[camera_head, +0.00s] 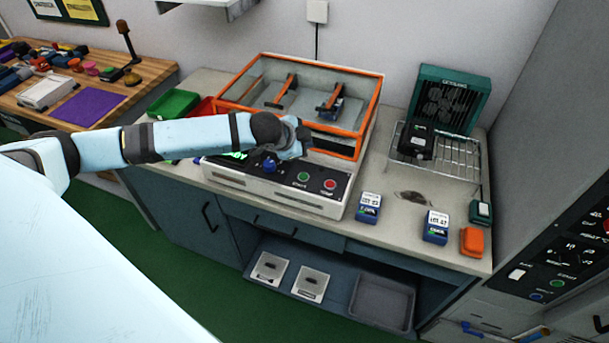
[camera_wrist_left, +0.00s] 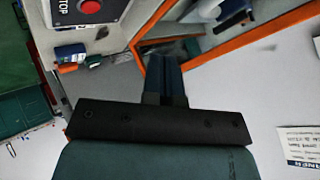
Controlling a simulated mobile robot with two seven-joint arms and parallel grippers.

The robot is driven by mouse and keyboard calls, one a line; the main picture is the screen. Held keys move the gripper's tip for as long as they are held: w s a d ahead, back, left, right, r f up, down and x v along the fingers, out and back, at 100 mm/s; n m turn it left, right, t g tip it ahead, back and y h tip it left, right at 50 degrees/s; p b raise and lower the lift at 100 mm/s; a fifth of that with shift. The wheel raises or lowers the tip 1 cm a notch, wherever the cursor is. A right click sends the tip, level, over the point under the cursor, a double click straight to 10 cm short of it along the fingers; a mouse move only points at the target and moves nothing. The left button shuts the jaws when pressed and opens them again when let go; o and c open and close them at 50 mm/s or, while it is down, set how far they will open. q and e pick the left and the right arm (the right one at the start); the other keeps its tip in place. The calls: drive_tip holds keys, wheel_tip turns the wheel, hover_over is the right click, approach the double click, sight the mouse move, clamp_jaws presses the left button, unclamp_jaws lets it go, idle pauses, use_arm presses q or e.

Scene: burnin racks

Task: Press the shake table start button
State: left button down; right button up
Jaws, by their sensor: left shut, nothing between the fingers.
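The shake table is a white machine with an orange-framed clear box (camera_head: 300,95) on top and a dark control panel on its front. The green start button (camera_head: 303,177) is on that panel, left of the red stop button (camera_head: 330,184). The red stop button also shows at the top left of the left wrist view (camera_wrist_left: 90,6); the start button is not in that view. My left gripper (camera_head: 301,143) is in front of the orange frame, above the panel and apart from the start button. Its fingers (camera_wrist_left: 168,75) are shut and empty. My right gripper is not in view.
Two blue-and-white boxes (camera_head: 368,207) (camera_head: 435,227) and an orange block (camera_head: 473,241) stand right of the machine. A wire rack (camera_head: 455,172) and green fan unit (camera_head: 449,98) are behind them. A wooden bench (camera_head: 152,77) is at left.

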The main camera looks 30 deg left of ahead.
use_arm(q)
drive_tip(key=b, duration=0.8)
hover_over(304, 177)
wheel_tip(304, 177, down, 7)
drive_tip(key=shift+f, duration=0.9)
drive_tip(key=shift+f, duration=0.2)
idle(0.8)
drive_tip(key=shift+f, duration=0.15)
drive_tip(key=shift+f, duration=0.5)
idle(0.8)
drive_tip(key=shift+r+p, duration=0.1)
drive_tip(key=shift+p, duration=0.3)
drive_tip(key=shift+r+p, duration=0.75)
drive_tip(key=shift+p, duration=0.2)
drive_tip(key=shift+w, duration=0.1)
